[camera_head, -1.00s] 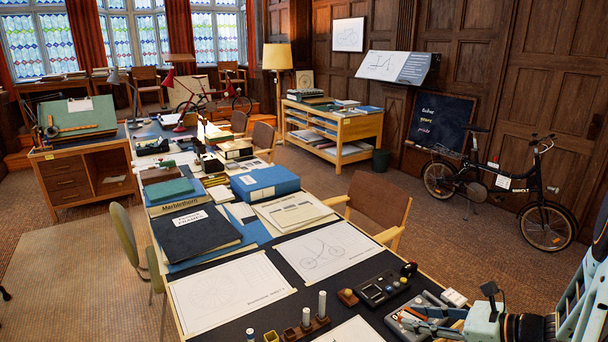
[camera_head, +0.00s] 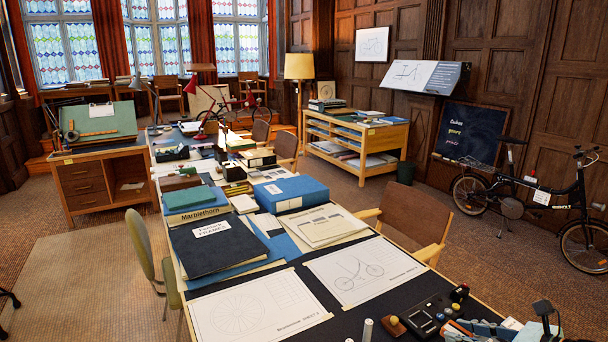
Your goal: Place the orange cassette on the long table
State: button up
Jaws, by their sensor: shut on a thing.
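The long table (camera_head: 352,325) has a dark top and runs from the bottom right away towards the windows. My gripper (camera_head: 465,330) is at the bottom right edge of the head view, low over the table's near right corner and partly cut off by the frame. Its pale blue links and a black part above it show. A small orange patch (camera_head: 458,327) shows at its fingers. I take this to be the orange cassette held in the shut jaws; most of it is hidden or out of frame. I cannot tell whether it touches the table.
A black device (camera_head: 437,312) with knobs lies just left of my gripper. Drawing sheets (camera_head: 362,270), a dark folder (camera_head: 215,245) and a blue box file (camera_head: 290,193) cover much of the table. A chair (camera_head: 412,215) stands at its right side.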

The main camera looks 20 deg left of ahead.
jog(key=w+a+f+m+t+b, duration=0.1)
jog(key=w+a+f+b, duration=0.2)
jog(key=b, duration=1)
jog(key=a+f, duration=0.3)
jog(key=f, duration=0.1)
jog(key=shift+f+h+b, duration=0.3)
jog(key=shift+f+h, duration=0.05)
jog(key=shift+h, duration=0.05)
jog(key=b, duration=0.3)
send_over(382, 338)
jog(key=s, duration=0.3)
jog(key=f, duration=0.9)
jog(key=shift+s+d, duration=0.1)
jog(key=shift+d, duration=0.15)
jog(key=shift+w+a+f, duration=0.2)
jog(key=shift+a+f, duration=0.05)
jog(key=shift+f, duration=0.15)
jog(key=shift+w+f+b, duration=0.1)
jog(key=shift+f+b, duration=0.5)
jog(key=shift+f, duration=1)
